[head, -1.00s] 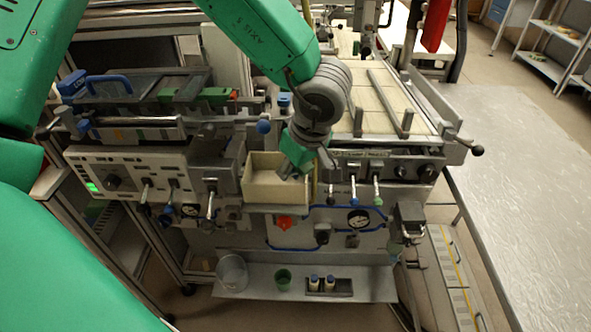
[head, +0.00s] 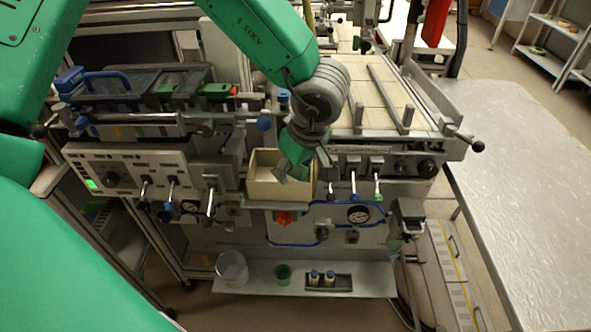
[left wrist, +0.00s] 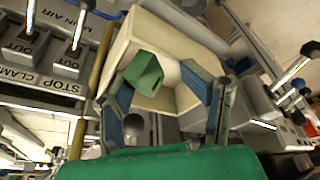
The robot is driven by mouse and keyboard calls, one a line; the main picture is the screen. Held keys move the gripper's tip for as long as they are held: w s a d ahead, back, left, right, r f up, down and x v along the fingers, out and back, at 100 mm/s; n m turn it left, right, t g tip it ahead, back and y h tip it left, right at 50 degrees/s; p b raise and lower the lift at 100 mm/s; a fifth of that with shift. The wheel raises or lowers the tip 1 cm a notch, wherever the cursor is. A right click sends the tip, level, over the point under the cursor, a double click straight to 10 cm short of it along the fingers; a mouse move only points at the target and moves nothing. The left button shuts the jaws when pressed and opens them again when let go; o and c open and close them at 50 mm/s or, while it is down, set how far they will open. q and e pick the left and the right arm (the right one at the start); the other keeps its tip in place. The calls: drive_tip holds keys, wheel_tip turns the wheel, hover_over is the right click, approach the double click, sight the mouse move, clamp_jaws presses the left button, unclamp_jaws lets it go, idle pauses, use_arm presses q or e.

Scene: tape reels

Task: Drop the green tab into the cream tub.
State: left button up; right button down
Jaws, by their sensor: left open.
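The cream tub (head: 270,190) is an open box on a small ledge at the front of the machine. It also fills the middle of the left wrist view (left wrist: 122,48). My left gripper (head: 289,174) is over the tub's opening. In the left wrist view its two blue-padded fingers (left wrist: 157,97) are spread apart. The green tab (left wrist: 143,72), a small block, shows between them, close to the left finger, against the tub's opening. I cannot tell whether it touches that finger, is in the air or rests inside. I cannot make it out in the head view. My right gripper is not in view.
Levers with coloured knobs (head: 353,185) stand close to the tub's right, and a control panel (head: 120,170) is at its left. A bare table (head: 520,170) is at right.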

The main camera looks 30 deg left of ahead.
sight(294, 177)
use_arm(q)
drive_tip(key=v, duration=0.3)
drive_tip(key=a+p+v, duration=0.1)
drive_tip(key=v, duration=0.2)
drive_tip(key=shift+w+a+r, duration=0.1)
drive_tip(key=shift+a+r, duration=0.05)
drive_tip(key=shift+r, duration=0.1)
drive_tip(key=v, duration=0.6)
drive_tip(key=shift+p, duration=0.3)
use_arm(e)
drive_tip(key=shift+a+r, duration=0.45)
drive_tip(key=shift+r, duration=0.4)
use_arm(q)
drive_tip(key=shift+d+r, duration=0.15)
drive_tip(key=shift+d, duration=0.1)
